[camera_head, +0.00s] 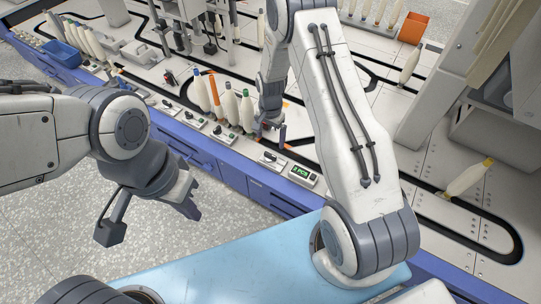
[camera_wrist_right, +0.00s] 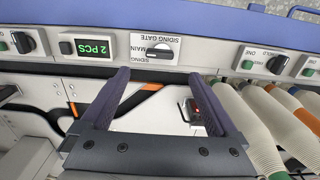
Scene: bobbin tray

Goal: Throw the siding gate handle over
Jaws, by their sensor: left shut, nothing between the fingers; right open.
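The siding gate handle (camera_wrist_right: 158,50) is a small black knob on a white plate labelled SIDING GATE, MAIN and SIDING, on the console front. In the wrist view it lies crosswise, just beyond my right fingertips. The head view shows its plate (camera_head: 271,160) beside the green counter. My right gripper (camera_wrist_right: 160,77) is open, with its two dark fingers spread to either side of the handle's line and nothing seen between them at the tips. In the head view my right gripper (camera_head: 271,135) is over the console edge, partly hidden. My left gripper (camera_head: 189,203) is shut and empty above the floor.
A counter (camera_wrist_right: 90,48) reading 2 PCS sits beside the handle plate. Several bobbins (camera_head: 231,107) stand close to my right gripper. A small box with a red light (camera_wrist_right: 192,112) shows between the fingers. An orange bin (camera_head: 413,28) and a blue bin (camera_head: 62,54) are farther off.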

